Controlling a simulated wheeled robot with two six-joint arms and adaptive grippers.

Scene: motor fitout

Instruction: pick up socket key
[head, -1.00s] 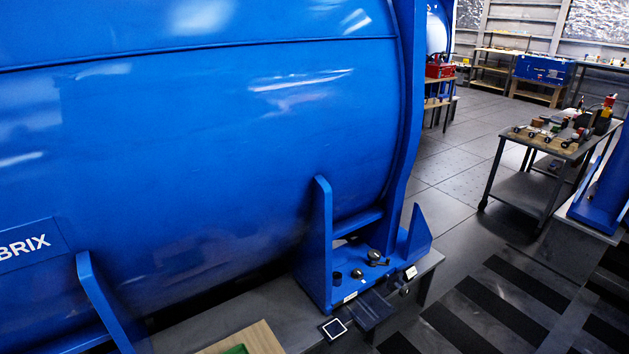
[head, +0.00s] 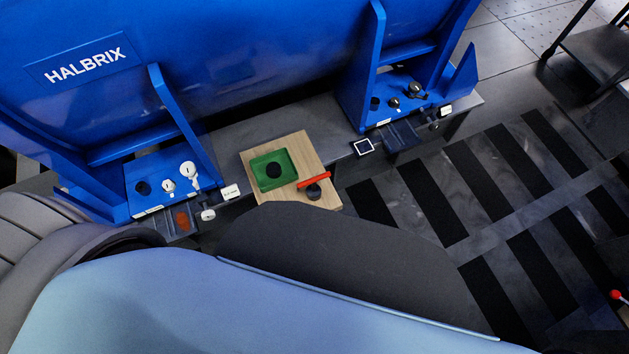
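A tool with a red bar handle and a dark round part, which looks like the socket key (head: 314,181), lies on the right part of a light wooden board (head: 292,142). Beside it on the board is a green square tray (head: 257,162) with a black round piece (head: 273,171) in it. Neither of my grippers shows in the head view.
The board rests on a grey ledge (head: 234,133) before a big blue HALBRIX motor (head: 250,50). Blue feet stand on both sides, with white knobs (head: 189,171) left and dark knobs (head: 394,102) right. The striped floor (head: 480,190) at right looks clear.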

